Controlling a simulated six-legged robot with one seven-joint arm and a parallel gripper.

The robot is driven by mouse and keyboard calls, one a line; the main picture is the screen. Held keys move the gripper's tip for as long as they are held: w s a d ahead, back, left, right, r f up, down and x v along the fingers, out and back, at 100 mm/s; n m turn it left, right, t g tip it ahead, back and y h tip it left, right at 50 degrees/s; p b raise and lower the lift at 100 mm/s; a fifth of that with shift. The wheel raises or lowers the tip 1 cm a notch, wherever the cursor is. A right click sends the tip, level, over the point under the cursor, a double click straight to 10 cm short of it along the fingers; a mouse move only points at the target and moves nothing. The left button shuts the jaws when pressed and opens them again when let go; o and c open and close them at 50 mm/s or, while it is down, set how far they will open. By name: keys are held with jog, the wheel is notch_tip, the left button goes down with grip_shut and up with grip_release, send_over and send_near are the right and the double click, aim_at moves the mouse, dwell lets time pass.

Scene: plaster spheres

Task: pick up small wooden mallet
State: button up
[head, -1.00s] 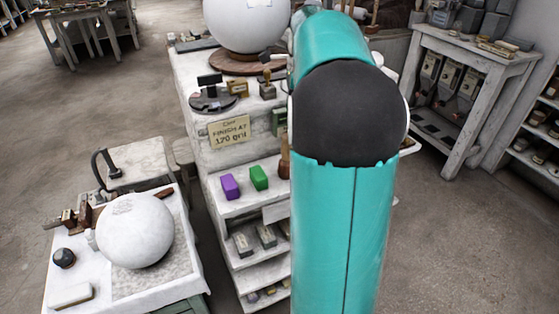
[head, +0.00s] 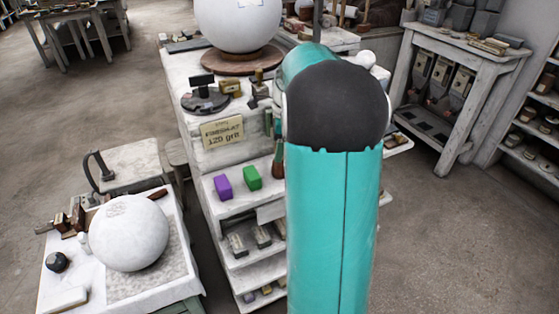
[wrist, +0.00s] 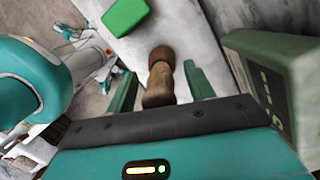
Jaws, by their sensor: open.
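The small wooden mallet (wrist: 158,90) shows in the wrist view, with a dark brown end and a lighter brown part nearer the camera. In the head view, the mallet (head: 278,163) stands at the right of the shelf with the coloured blocks, partly behind my arm. My gripper (wrist: 160,72) is open. Its two green fingers lie on either side of the mallet in the wrist view, with gaps showing and no clear contact. I cannot tell how deep the mallet sits between them.
A green block (head: 252,178) and a purple block (head: 223,187) are on the same shelf. The green block (wrist: 125,15) is beyond my left finger. A large green box-like thing (wrist: 285,85) stands close on the right. A sign (head: 223,132) is above the shelf. Open floor (head: 465,225) lies right.

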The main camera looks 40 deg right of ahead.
jog(key=c, duration=1)
jog(key=shift+r, duration=0.15)
